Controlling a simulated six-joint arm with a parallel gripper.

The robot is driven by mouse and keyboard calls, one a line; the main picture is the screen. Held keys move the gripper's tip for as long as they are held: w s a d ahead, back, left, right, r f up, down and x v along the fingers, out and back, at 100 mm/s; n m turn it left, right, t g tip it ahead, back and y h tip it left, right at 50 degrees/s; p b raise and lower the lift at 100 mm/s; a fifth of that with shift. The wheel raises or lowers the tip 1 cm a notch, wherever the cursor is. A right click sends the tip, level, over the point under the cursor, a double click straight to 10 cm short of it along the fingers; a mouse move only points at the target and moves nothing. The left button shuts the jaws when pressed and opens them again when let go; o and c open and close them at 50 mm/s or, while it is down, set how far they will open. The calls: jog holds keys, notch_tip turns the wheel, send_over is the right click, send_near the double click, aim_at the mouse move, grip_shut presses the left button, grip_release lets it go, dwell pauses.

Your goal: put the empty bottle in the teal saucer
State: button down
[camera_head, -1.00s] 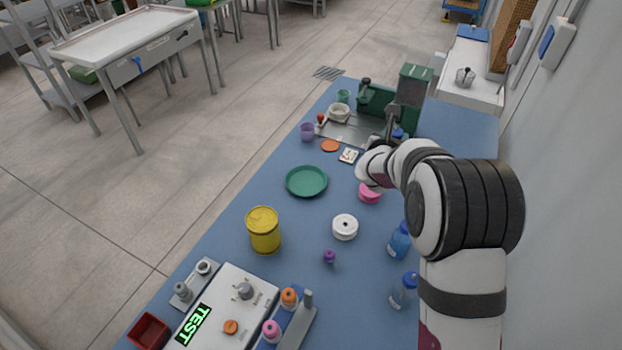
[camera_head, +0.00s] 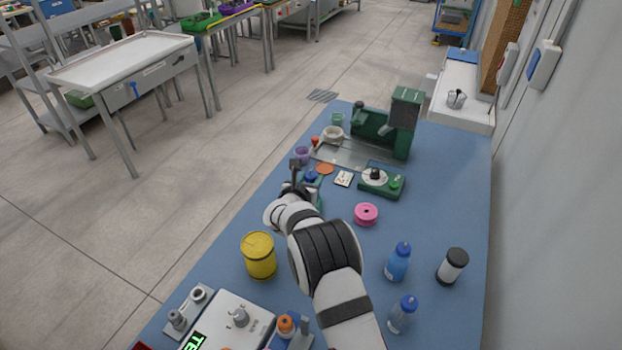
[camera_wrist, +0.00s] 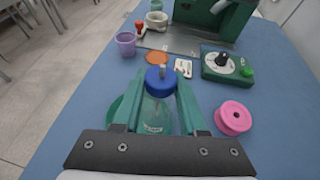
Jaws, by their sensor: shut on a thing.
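My gripper (camera_wrist: 158,112) is shut on a clear, empty-looking bottle (camera_wrist: 155,118) with a blue cap. The bottle is upright between the two teal fingers. In the head view its cap (camera_head: 311,175) shows beside my wrist. The teal saucer (camera_wrist: 113,108) is mostly hidden in the wrist view behind the left finger and the bottle. In the head view my arm covers most of it. The bottle appears over or close to the saucer; I cannot tell its height or whether it touches.
A pink spool (camera_head: 366,214) lies right of my gripper, and a yellow tin (camera_head: 259,255) stands at the left edge. A blue bottle (camera_head: 397,264), a clear capped bottle (camera_head: 402,315) and a black-lidded jar (camera_head: 452,267) stand right. A green machine (camera_head: 385,125) stands at the back.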

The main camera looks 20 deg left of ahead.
jog(key=shift+f, duration=0.55)
jog(key=shift+c, duration=2.3)
grip_release()
